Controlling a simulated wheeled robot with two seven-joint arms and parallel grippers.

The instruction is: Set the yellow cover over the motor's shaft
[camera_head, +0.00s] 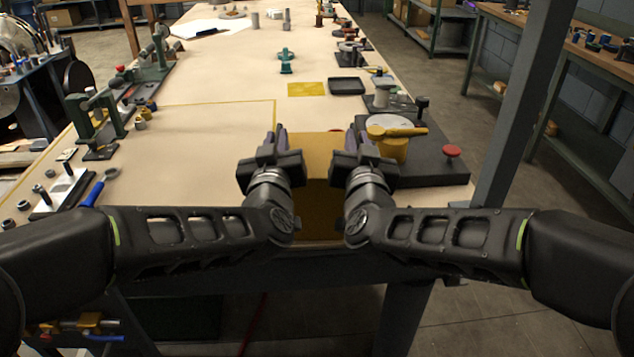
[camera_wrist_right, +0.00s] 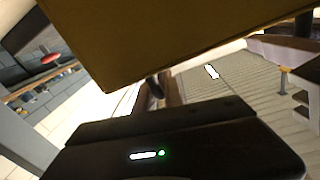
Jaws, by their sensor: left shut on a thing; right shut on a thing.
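The yellow cover (camera_head: 319,150) is a broad, dull-yellow box-like piece between my two grippers at the near edge of the table. My left gripper (camera_head: 277,143) is shut on its left side, and my right gripper (camera_head: 353,141) is shut on its right side. In the right wrist view the cover (camera_wrist_right: 170,40) fills the top as a large brown-yellow panel, tilted in the picture. I cannot make out the motor or its shaft; the cover and grippers hide what lies behind and below them.
A dark base (camera_head: 432,166) with a yellow cylinder (camera_head: 389,150) and a red button (camera_head: 452,151) stands close to my right gripper. A black tray (camera_head: 346,86) and a yellow mat (camera_head: 307,89) lie further back. The table's left middle (camera_head: 200,150) is clear.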

